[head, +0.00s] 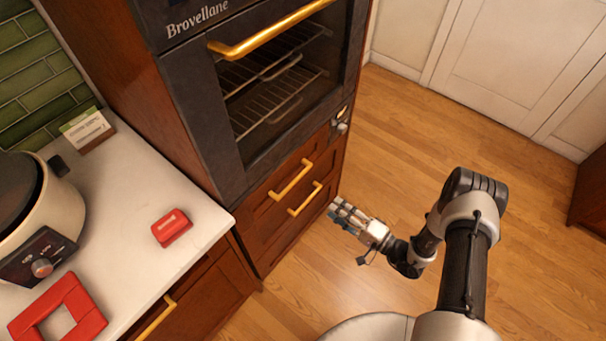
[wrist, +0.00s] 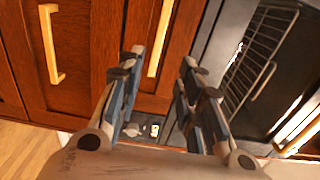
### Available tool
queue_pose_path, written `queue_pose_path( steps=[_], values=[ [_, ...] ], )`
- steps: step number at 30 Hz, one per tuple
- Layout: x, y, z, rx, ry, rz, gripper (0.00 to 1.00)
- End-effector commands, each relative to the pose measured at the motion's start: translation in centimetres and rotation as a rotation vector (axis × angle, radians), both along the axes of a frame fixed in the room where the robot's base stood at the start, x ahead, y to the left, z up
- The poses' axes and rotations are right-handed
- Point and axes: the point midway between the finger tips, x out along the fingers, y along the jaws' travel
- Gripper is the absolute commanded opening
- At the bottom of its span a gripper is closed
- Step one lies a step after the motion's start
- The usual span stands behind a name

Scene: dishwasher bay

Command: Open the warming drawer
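Two wooden drawer fronts sit under the oven, both looking shut. The upper one, directly below the oven, has a gold bar handle (head: 290,180), also in the wrist view (wrist: 160,40). The lower one has a similar handle (head: 305,198), at left in the wrist view (wrist: 50,45). No label shows which is the warming drawer. My gripper (head: 343,213) is off the drawers' right side in the head view, apart from both handles. In the wrist view my gripper (wrist: 160,62) is open and empty, with the upper handle appearing between its fingertips, farther off.
The oven (head: 215,120) has a gold door handle (head: 270,28) and wire racks behind its glass. A small control panel with a knob (head: 342,128) is at its lower right. A counter (head: 130,200) with a cooker (head: 35,215) and red items stands left. Wood floor (head: 400,130) is clear at right.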

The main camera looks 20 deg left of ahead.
Motion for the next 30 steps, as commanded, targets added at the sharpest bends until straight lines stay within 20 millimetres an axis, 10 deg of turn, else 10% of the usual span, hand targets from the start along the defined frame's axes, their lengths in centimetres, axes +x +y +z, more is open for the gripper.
queue_pose_path(
  steps=[30],
  values=[
    [6.3,15.7,-0.1,0.001,-0.001,0.001,0.33]
  ],
)
